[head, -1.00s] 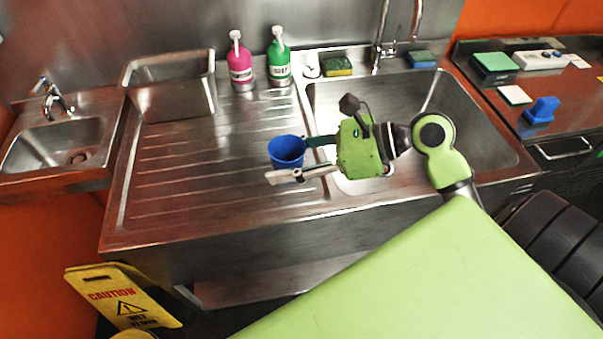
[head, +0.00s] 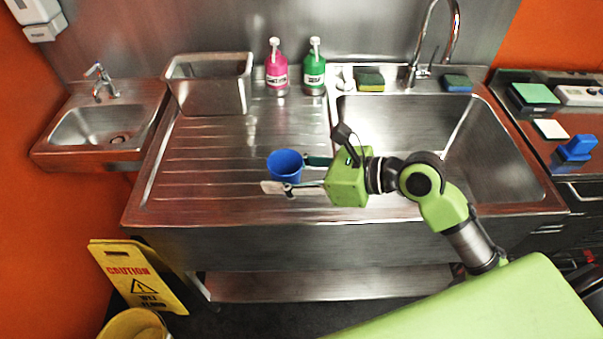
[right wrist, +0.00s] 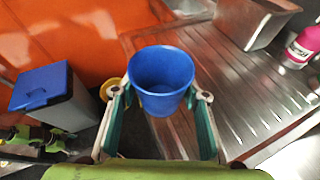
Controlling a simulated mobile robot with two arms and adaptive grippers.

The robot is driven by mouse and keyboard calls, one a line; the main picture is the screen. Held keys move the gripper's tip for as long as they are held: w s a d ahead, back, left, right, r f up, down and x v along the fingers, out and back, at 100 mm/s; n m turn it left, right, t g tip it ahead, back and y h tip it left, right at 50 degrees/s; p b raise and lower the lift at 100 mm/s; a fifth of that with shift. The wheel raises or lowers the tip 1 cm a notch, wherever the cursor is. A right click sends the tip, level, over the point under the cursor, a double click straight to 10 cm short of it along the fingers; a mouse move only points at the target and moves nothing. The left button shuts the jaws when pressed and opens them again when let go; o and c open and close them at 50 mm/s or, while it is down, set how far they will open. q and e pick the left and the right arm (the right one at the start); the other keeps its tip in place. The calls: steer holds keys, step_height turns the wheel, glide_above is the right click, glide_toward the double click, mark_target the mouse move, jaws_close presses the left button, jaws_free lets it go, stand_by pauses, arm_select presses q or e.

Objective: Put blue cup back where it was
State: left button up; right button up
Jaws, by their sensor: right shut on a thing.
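The blue cup (head: 285,166) is upright at the front part of the ribbed steel drainboard (head: 215,175), left of the large sink basin. My right gripper (head: 288,174) reaches in from the right and is shut on the cup, one finger on the far side and one on the near side. In the right wrist view the cup (right wrist: 161,78) sits between the two fingers of the gripper (right wrist: 160,97), its open mouth showing. I cannot tell whether its base touches the drainboard. My left gripper is out of view.
A steel container (head: 212,85), a pink bottle (head: 276,70) and a green bottle (head: 314,70) stand at the back of the drainboard. Sponges (head: 370,80) lie behind the large basin (head: 475,150). A yellow caution sign (head: 135,275) stands below left. The left drainboard is clear.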

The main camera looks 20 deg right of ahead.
steer(key=shift+w+a, duration=0.2)
steer(key=shift+a, duration=0.1)
steer(key=shift+w+f, duration=0.25)
steer(key=shift+w, duration=0.1)
steer(key=w+d+f, duration=0.2)
steer(key=w, duration=0.1)
steer(key=w+d+f, duration=0.2)
steer(key=w+f, duration=0.1)
steer(key=w+d+f, duration=0.2)
steer(key=w+f, duration=0.1)
steer(key=w, duration=0.1)
steer(key=shift+d, duration=0.3)
steer(key=shift+w+d+f, duration=0.35)
steer(key=shift+w+f, duration=0.2)
steer(key=shift+f, duration=0.25)
step_height(320, 180, down, 2)
steer(key=shift+f, duration=0.55)
steer(key=shift+f, duration=0.1)
